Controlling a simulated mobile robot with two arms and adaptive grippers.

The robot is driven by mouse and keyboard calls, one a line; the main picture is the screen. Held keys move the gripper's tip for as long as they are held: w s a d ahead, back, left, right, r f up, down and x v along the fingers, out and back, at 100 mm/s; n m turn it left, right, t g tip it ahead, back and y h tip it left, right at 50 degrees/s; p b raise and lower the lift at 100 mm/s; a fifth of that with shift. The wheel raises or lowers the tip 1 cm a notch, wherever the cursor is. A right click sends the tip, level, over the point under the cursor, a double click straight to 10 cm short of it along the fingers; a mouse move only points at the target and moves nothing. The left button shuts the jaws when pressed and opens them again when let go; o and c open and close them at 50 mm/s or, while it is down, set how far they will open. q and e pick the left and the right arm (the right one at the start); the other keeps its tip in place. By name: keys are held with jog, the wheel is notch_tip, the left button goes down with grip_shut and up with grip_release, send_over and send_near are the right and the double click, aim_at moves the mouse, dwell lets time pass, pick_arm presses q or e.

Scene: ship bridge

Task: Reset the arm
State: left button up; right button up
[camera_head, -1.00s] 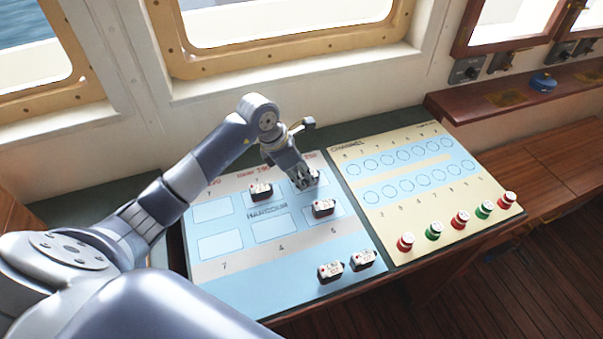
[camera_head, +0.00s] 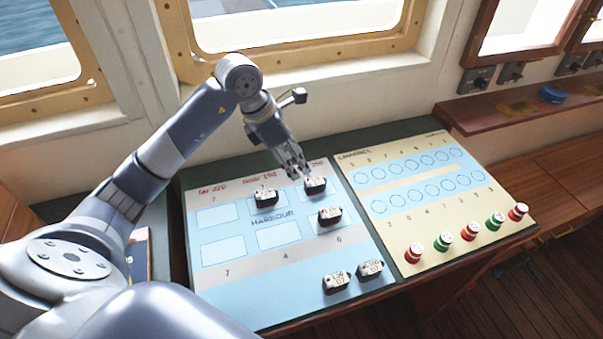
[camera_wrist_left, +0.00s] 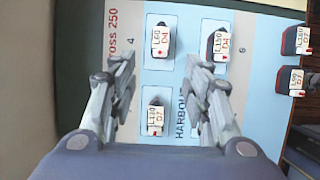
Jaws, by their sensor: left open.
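My left gripper (camera_head: 294,170) is open and empty, raised above the blue HARBOUR board (camera_head: 235,280). Just beyond and below its fingertips, a small black and white block (camera_head: 315,185) stands in the top right box; it shows between the fingers in the left wrist view (camera_wrist_left: 160,40). Another block (camera_head: 266,197) stands in the top middle box, and one (camera_head: 329,215) in the right box of the lower row. Two more blocks, one here (camera_head: 336,282) and one here (camera_head: 369,269), stand at the board's near right. My right gripper is not in view.
A cream board (camera_head: 405,222) with rows of circles lies to the right, with several red and green round pieces (camera_head: 445,237) along its near side. A window wall (camera_head: 330,110) rises behind the table. A blue round object (camera_head: 552,94) sits on the wooden ledge (camera_head: 500,110).

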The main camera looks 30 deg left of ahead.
pick_arm(q)
jog(key=shift+v, duration=1.1)
